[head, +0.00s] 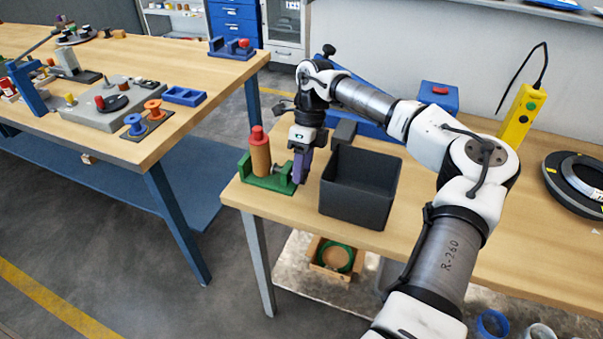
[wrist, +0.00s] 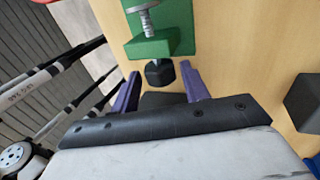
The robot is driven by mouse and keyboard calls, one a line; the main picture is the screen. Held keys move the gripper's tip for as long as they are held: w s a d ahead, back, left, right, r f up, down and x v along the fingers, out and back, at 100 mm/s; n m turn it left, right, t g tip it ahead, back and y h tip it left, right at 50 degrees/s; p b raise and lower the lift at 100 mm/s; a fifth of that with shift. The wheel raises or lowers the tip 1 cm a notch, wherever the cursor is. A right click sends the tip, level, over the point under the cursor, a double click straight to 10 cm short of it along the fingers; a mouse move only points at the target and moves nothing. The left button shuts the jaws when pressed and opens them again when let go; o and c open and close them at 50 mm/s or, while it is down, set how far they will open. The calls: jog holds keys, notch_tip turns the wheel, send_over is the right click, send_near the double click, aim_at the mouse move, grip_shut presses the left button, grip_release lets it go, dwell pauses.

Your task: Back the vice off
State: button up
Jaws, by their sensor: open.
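The green vice (head: 268,184) stands near the left front corner of the right-hand bench. An upright brown cylinder with a red top (head: 260,155) stands in it. In the wrist view, a silver screw (wrist: 147,18) passes through the vice's green block (wrist: 152,42) and ends in a black knob (wrist: 159,73). My gripper (head: 299,172) is at the vice's right side, pointing down. Its purple fingers are open in the wrist view (wrist: 160,76), one on each side of the knob. I cannot tell whether either finger touches it.
A black open bin (head: 361,188) stands close to the right of my gripper. A yellow pendant (head: 519,114) and a dark ring (head: 580,180) are further right. A blue box with a red button (head: 440,95) is behind. Another bench (head: 120,150) with several fixtures stands left across a gap.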

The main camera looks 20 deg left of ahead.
jog(key=p+v, duration=0.5)
jog(key=v, duration=0.2)
dwell(0.4)
jog(key=shift+s+f, duration=0.1)
dwell(0.4)
